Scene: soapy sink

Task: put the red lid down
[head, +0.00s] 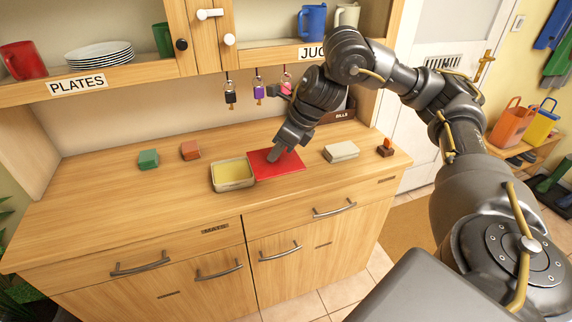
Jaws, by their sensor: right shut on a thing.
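The red lid (288,167) is a flat red rectangle over the wooden counter, just right of an open tin (236,187) with a yellow inside. The lid's left edge is close beside the tin's right end. My right gripper (276,155) reaches down from the upper right and is shut on the lid. Its fingers hide part of the lid's far side. I cannot tell whether the lid touches the counter. My left gripper is not in view.
A green block (148,159) and an orange-brown block (190,150) lie to the left. A cream block (341,152) and a small brown-orange item (385,147) lie to the right. Keys (259,91) hang behind. The counter's front left is clear.

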